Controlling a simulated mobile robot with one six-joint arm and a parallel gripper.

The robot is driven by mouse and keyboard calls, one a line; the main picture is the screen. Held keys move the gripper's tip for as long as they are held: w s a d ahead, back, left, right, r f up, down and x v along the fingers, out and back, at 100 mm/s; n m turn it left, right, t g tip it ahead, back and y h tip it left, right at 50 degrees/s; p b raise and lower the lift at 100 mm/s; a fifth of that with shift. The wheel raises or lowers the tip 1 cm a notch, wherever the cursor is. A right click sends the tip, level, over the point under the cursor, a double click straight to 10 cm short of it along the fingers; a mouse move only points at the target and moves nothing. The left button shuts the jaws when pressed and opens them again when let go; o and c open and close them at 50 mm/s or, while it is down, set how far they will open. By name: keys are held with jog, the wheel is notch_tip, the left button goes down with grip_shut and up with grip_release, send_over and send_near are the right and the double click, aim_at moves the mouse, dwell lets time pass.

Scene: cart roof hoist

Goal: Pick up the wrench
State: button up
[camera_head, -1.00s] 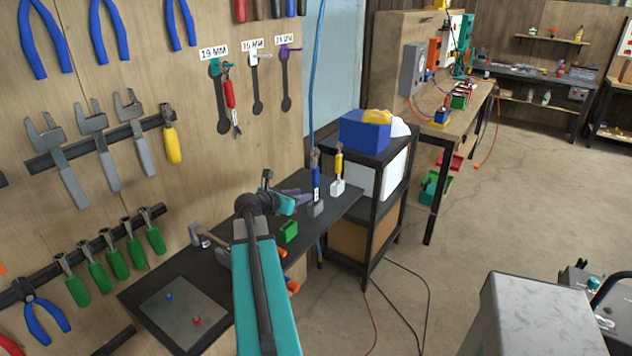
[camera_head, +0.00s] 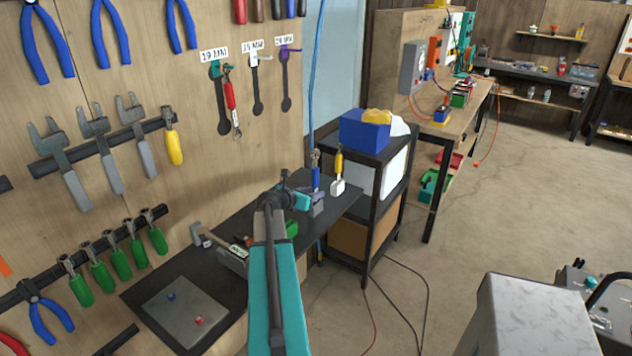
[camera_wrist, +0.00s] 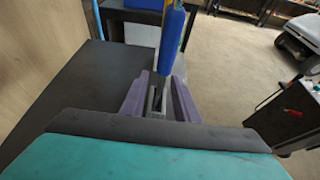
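A blue-handled tool with a metal head, likely the wrench (camera_head: 315,177), stands upright in a grey holder on the dark bench. Its blue handle (camera_wrist: 171,40) rises at the top of the wrist view, where its head is out of frame. My gripper (camera_head: 318,201) is low over the bench, right at this tool in the head view. In the wrist view, my gripper (camera_wrist: 160,80) has its two purple fingers apart, with the grey holder (camera_wrist: 154,99) showing between them. The fingers do not visibly close on the handle.
A yellow-handled tool (camera_head: 339,165) stands in a white holder just to the right. A green block (camera_head: 291,229) sits on the bench beside my arm. A blue bin (camera_head: 365,132) stands on a black shelf beyond. Tools hang on the wooden wall (camera_head: 180,185) at left.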

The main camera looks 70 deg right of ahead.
jog(key=shift+d, duration=0.15)
jog(key=shift+s+d+f+p, duration=0.15)
jog(key=shift+d+p, duration=0.25)
jog(key=shift+d, duration=0.05)
jog(key=shift+p+x, duration=0.75)
jog(key=shift+x, duration=1.25)
jog(key=shift+a+f, duration=0.1)
jog(key=shift+f, duration=0.05)
jog(key=shift+c, duration=0.4)
grip_shut()
